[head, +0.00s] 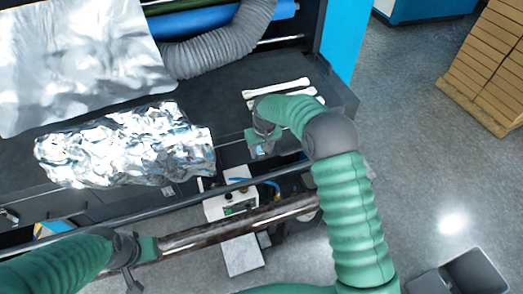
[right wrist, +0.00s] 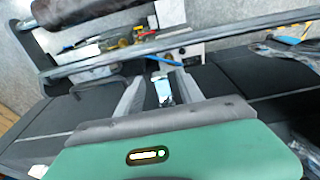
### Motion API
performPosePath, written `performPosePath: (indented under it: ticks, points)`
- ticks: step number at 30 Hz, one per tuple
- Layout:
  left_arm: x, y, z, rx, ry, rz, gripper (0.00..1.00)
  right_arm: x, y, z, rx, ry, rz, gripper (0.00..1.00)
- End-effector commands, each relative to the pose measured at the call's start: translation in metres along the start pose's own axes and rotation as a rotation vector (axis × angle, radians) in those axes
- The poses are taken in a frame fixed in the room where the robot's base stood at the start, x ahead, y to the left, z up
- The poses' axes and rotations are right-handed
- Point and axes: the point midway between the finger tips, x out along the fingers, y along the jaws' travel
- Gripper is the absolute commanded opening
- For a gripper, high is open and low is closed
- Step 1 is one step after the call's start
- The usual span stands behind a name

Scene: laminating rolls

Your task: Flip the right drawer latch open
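The right drawer latch (right wrist: 162,90) is a small shiny plate with a pale blue tint on the black machine front. In the right wrist view it lies between the two grey fingers of my right gripper (right wrist: 158,86). The fingers are apart, and I cannot tell whether either touches the latch. In the head view my right gripper (head: 262,148) points down at the front edge of the black worktop, hiding most of the latch. My left gripper (head: 140,264) is at the lower left, beside the end of a brown roller; its finger opening is unclear.
Crumpled foil (head: 125,145) lies on the worktop (head: 215,95), left of my right gripper. White bone-shaped pieces (head: 277,88) lie behind it. A metal rail (head: 110,213) and the brown roller (head: 240,222) run along the front. A white control box (head: 229,204) sits below.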

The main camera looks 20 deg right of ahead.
Motion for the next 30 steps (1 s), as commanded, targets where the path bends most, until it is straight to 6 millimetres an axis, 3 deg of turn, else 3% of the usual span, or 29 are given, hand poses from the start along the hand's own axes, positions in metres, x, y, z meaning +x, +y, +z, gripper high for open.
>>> performPosePath:
  ticks: [8,11,14,24,30]
  points:
    - [0.002,0.0,0.001,0.0,0.0,0.0,0.36,-0.002,0.0,0.001,0.0,-0.001,0.0,0.44]
    - [0.01,0.0,0.002,0.0,0.0,0.0,0.36,-0.012,0.0,0.001,0.0,0.001,0.001,0.44]
    - [0.023,0.0,0.005,0.0,0.0,0.0,0.36,-0.033,0.001,0.0,0.001,0.005,0.001,0.44]
    - [0.056,0.0,0.013,0.0,0.0,0.0,0.36,-0.131,0.0,-0.002,0.0,0.002,0.0,0.44]
    - [0.06,0.0,0.014,0.0,0.0,0.0,0.36,-0.162,0.0,-0.003,-0.001,-0.002,0.0,0.44]
